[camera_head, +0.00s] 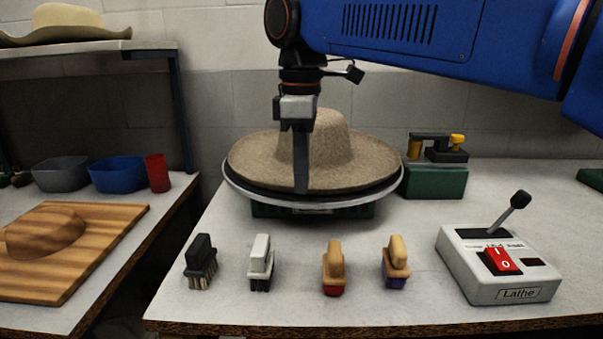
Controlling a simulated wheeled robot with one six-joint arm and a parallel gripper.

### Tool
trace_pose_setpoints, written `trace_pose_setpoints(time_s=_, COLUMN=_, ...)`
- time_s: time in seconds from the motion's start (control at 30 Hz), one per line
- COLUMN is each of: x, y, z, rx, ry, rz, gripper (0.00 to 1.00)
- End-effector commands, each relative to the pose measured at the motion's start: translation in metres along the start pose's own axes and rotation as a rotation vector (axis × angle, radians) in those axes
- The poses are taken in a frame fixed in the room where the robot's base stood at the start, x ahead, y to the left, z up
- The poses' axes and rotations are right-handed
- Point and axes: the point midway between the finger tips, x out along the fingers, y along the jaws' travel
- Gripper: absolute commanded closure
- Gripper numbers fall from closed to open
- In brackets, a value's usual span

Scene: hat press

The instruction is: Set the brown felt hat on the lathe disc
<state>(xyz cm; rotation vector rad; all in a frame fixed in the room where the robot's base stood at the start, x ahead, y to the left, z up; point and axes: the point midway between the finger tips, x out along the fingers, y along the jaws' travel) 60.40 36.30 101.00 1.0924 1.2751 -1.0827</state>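The brown felt hat (358,165), speckled tan-brown with a wide brim, lies crown up over the lathe disc (381,196). The disc's dark surface and pale metal rim show below the brim all along the front. My gripper (301,190) points straight down in front of the hat. It covers part of the crown and the front brim, and its tip reaches down to the disc's front edge. I see its fingers as one narrow dark strip, so their gap and any hold on the brim are hidden.
Several brushes, such as the red one (333,280), stand in front of the disc. The lathe control box (495,262) with its lever is at right. A green box (434,183) stands behind right. A wooden board (62,275) lies left; another hat (66,24) sits on the shelf.

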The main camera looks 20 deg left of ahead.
Motion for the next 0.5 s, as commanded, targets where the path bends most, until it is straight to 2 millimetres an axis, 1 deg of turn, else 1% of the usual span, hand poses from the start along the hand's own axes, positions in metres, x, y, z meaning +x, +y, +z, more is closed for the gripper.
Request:
trace_pose_setpoints(time_s=0.03, x=-0.0002, y=0.0, z=0.0, rx=0.0, ry=0.0, rz=0.0, gripper=0.79)
trace_pose_setpoints(time_s=0.07, x=-0.0001, y=0.0, z=0.0, rx=0.0, ry=0.0, rz=0.0, gripper=0.71)
trace_pose_setpoints(time_s=0.37, x=-0.0004, y=0.0, z=0.0, rx=0.0, ry=0.0, rz=-0.001, gripper=0.71)
trace_pose_setpoints(time_s=0.5, x=-0.0085, y=0.0002, z=-0.0002, rx=0.0, ry=0.0, rz=0.0, gripper=0.71)
